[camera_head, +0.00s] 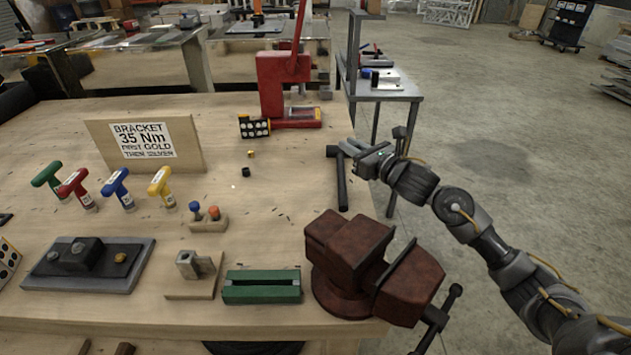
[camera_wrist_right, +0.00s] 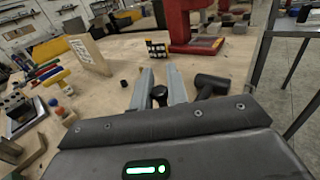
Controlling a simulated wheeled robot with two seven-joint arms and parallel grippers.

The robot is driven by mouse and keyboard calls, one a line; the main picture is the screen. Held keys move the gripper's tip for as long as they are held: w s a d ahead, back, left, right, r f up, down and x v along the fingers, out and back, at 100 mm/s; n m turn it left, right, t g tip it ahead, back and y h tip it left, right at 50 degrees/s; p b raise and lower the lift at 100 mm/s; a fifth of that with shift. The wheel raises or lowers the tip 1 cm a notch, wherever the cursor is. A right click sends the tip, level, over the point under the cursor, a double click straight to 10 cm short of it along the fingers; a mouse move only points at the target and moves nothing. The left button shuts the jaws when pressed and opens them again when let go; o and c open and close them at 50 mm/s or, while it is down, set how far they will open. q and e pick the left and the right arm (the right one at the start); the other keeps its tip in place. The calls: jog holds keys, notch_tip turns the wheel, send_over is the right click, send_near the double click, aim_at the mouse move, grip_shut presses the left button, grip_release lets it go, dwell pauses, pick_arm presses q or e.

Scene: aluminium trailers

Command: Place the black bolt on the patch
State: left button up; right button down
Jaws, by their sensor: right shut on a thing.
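My right gripper (camera_head: 350,148) is above the right side of the workbench, beside the black hammer. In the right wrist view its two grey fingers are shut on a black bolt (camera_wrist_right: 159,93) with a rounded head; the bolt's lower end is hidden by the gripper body. In the head view the bolt is too small to make out. I cannot tell for sure which surface is the patch. My left gripper cannot be made out.
A black hammer (camera_head: 341,180) lies near the right edge. A small black piece (camera_head: 246,172) and a gold one (camera_head: 250,154) lie mid-bench. A red press (camera_head: 285,85) stands behind, a brown vise (camera_head: 350,255) in front, and coloured T-handles (camera_head: 117,187) at left.

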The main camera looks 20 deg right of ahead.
jog(key=f, duration=0.6)
jog(key=shift+w+f, duration=0.15)
jog(key=shift+w, duration=0.2)
jog(key=shift+f+p, duration=0.3)
jog(key=shift+f, duration=0.45)
notch_tip(320, 180, down, 3)
jog(key=shift+f, duration=0.15)
pick_arm(q)
jog(key=shift+w+d+r, duration=0.25)
jog(key=shift+w, duration=0.1)
